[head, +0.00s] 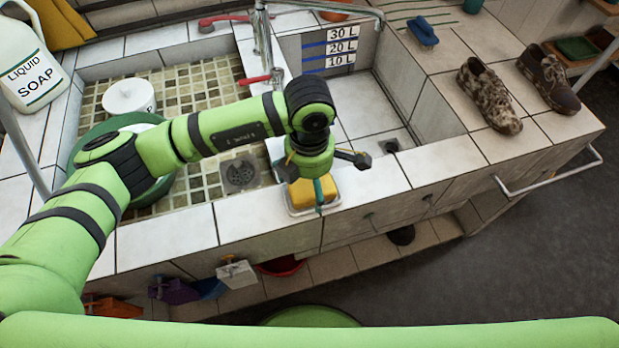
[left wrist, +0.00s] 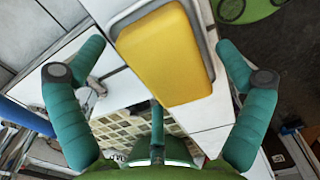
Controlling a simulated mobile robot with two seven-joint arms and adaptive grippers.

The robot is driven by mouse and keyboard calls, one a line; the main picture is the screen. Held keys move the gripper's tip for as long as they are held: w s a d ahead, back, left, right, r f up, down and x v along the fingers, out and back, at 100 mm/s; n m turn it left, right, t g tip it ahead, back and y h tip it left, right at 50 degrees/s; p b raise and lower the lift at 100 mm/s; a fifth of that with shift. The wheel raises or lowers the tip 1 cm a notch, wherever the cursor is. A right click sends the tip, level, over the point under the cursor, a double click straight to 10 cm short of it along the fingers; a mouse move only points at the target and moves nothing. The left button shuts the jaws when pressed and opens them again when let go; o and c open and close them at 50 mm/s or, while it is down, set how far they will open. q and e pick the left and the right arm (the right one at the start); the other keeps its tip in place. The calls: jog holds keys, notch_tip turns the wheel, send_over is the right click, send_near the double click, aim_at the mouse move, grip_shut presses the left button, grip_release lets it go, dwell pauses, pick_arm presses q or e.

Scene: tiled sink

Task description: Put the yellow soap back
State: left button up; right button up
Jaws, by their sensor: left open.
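The yellow soap (head: 300,195) is a rounded block at the front rim of the sink, partly hidden by my left gripper (head: 318,178). It lies on a pale grey soap dish (head: 291,209) on the white tiles. In the left wrist view the soap (left wrist: 168,55) is large, with the dish rim (left wrist: 207,38) beside it. The teal fingers of my left gripper (left wrist: 160,48) are spread wide on both sides of the soap, with gaps to it. My left gripper is above the soap and holds nothing. My right gripper is not seen.
A tiled basin with a green tub (head: 92,132) and a white lidded pot (head: 130,96) lies left. A liquid soap bottle (head: 30,62) stands far left. The faucet (head: 265,45) rises behind. Muddy shoes (head: 489,95) stand right, near a metal rail (head: 552,177).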

pick_arm(q)
jog(key=shift+r, duration=0.3)
jog(key=shift+w+r, duration=0.1)
jog(key=shift+r, duration=0.3)
notch_tip(320, 180, up, 11)
jog(key=b, duration=0.2)
jog(key=shift+b, duration=0.3)
jog(key=shift+f, duration=0.1)
